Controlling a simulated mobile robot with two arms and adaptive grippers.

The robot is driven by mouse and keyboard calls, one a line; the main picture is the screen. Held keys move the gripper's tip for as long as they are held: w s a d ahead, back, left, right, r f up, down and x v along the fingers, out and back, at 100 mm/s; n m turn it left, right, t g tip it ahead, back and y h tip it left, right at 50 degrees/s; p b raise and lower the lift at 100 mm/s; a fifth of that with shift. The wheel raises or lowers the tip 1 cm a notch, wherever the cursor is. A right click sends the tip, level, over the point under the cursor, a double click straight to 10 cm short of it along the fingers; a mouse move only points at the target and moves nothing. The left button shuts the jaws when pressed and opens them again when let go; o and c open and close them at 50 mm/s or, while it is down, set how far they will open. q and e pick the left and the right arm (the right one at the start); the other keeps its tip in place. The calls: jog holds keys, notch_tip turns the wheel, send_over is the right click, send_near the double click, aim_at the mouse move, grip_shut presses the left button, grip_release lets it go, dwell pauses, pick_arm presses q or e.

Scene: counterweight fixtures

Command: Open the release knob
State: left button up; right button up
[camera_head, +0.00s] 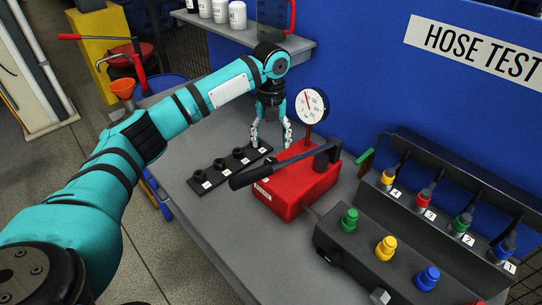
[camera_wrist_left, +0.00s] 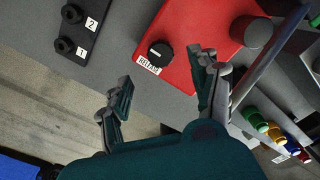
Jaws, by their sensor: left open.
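The release knob (camera_wrist_left: 159,52) is a round black knob with a pale pointer mark, on the red pump body (camera_wrist_left: 185,25) beside a white "RELEASE" label (camera_wrist_left: 148,65). In the head view the red pump body (camera_head: 302,190) stands on the grey bench; I cannot make out the knob there. My left gripper (camera_head: 271,140) points down over the bench, behind the black pump lever (camera_head: 280,165). In the wrist view its fingers (camera_wrist_left: 165,68) are spread wide and empty, with the knob beyond the gap between the tips, apart from both. My right gripper is not in view.
A pressure gauge (camera_head: 312,105) rises behind the pump. A strip of numbered black sockets (camera_head: 225,172) lies left of it. A black manifold with coloured caps (camera_head: 385,250) and a rack of coloured hose ends (camera_head: 430,205) stand right. A shelf (camera_head: 240,35) hangs above the bench.

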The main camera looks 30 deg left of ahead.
aim_at(270, 161)
pick_arm(q)
notch_tip(270, 161, down, 7)
jog(key=shift+f+p, duration=0.1)
jog(key=shift+p, duration=0.5)
jog(key=shift+f, duration=0.35)
jog(key=c, duration=1.2)
jog(key=shift+r+n+p, duration=0.2)
jog(key=shift+n+p, duration=0.7)
jog(key=shift+p, duration=0.3)
jog(key=n+p, duration=0.2)
jog(key=shift+n, duration=0.3)
jog(key=n+p, duration=0.4)
jog(key=n, duration=0.1)
jog(key=n+p, duration=0.2)
jog(key=n, duration=0.2)
jog(key=shift+f+n+p, duration=0.1)
jog(key=shift+n+p, duration=0.3)
jog(key=shift+n, duration=1.9)
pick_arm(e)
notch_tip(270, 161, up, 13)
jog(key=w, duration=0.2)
